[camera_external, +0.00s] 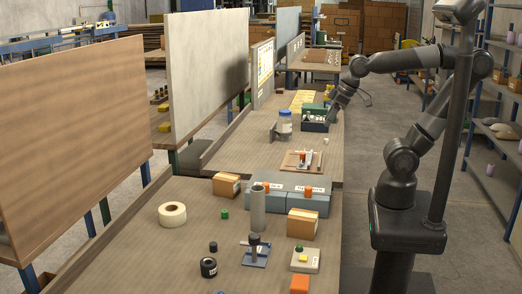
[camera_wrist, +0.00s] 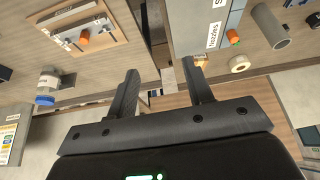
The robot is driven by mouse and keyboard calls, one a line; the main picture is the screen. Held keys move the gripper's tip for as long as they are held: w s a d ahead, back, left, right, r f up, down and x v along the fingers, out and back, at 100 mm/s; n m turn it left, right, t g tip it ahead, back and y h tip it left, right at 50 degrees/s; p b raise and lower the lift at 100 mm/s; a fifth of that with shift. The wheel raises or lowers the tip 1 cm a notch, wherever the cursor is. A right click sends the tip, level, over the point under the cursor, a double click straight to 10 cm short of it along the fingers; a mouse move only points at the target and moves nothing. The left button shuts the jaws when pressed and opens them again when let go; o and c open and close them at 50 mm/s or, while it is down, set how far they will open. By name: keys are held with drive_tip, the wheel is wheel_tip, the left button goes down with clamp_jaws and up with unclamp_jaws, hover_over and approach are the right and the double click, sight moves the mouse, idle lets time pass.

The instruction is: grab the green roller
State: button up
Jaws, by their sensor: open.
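No roller that is clearly green shows in either view. A small green cylinder (camera_external: 224,214) stands on the near table, too small to identify. A roller-like piece with an orange part (camera_external: 302,156) sits on a wooden board (camera_external: 289,163) on the far table; it also shows at the upper left in the wrist view (camera_wrist: 84,37). My gripper (camera_external: 331,116) is at the right edge of the far table, by a dark green bin (camera_external: 306,124). In the wrist view my gripper (camera_wrist: 164,75) has its fingers wide apart with nothing held between them.
A blue-lidded jar (camera_external: 285,122) stands left of the bin. Grey boxes (camera_external: 316,203), a grey tube (camera_external: 258,212), cardboard boxes (camera_external: 302,224) and a tape roll (camera_external: 172,214) occupy the near table. Upright panels (camera_external: 209,70) line the left side.

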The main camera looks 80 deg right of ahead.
drive_tip(key=w+a+r+g, duration=0.15)
drive_tip(key=w+a, duration=0.35)
drive_tip(key=w, duration=0.5)
drive_tip(key=n+g, duration=0.3)
drive_tip(key=g, duration=0.1)
hover_over(224, 211)
wheel_tip(224, 211, down, 15)
drive_tip(key=f, duration=0.5)
drive_tip(key=shift+s+a+f, duration=0.1)
drive_tip(key=shift+a+f, duration=0.1)
drive_tip(key=shift+f, duration=0.15)
drive_tip(key=f, duration=0.5)
drive_tip(key=shift+d+f, duration=0.3)
clamp_jaws()
